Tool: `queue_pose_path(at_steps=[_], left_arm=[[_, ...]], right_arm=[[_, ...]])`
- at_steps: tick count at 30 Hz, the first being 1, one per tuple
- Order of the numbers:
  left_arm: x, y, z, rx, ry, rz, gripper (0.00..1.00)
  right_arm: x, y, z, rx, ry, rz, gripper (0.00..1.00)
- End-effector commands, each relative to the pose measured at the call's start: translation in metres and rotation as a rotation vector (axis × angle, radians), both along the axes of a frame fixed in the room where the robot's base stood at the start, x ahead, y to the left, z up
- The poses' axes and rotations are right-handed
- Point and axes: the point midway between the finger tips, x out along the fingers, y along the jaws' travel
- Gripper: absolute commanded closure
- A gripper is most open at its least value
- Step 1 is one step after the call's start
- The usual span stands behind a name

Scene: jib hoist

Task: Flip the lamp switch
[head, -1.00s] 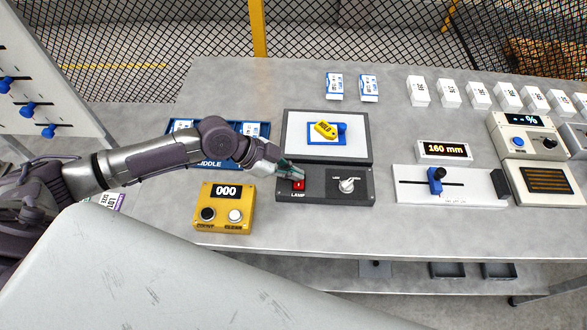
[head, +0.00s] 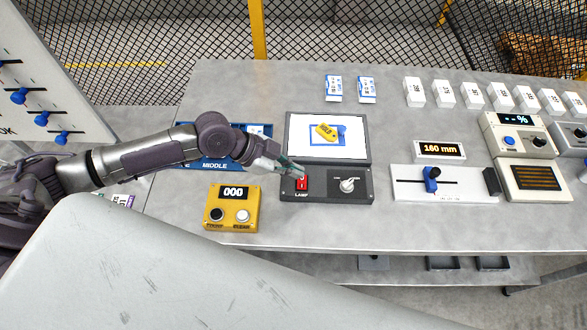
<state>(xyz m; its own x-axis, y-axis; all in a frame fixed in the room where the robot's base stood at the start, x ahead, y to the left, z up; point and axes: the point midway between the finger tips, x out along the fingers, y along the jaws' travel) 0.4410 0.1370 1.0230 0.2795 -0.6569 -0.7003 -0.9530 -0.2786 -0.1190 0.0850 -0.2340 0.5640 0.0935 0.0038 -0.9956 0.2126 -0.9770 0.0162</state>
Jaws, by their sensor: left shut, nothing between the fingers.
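The red lamp switch (head: 302,184) sits on the left part of a dark control panel (head: 325,193), above the word LAMP. My left gripper (head: 297,171) is shut and empty. Its fingertips are at the upper edge of the switch and hide part of it; I cannot tell whether they touch it. My right gripper is not in view.
A white rotary knob (head: 347,185) is right of the switch. A yellow counter box (head: 232,207) reading 000 stands at the left front. A slider unit (head: 408,186) and a 160 mm display (head: 438,150) are to the right.

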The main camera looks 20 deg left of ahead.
Motion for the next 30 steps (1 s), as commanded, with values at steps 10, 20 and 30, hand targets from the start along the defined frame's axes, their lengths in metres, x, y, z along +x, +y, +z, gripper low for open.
queue_pose_path(at_steps=[10,20,30], left_arm=[[-0.019,0.047,0.039,0.009,-0.002,0.001,1.0],[-0.025,0.061,0.058,0.004,0.0,0.001,1.0],[-0.025,0.059,0.056,-0.003,-0.002,0.0,1.0]], right_arm=[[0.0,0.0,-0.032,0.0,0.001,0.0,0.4],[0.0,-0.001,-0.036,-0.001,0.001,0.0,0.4],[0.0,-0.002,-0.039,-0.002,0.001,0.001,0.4]])
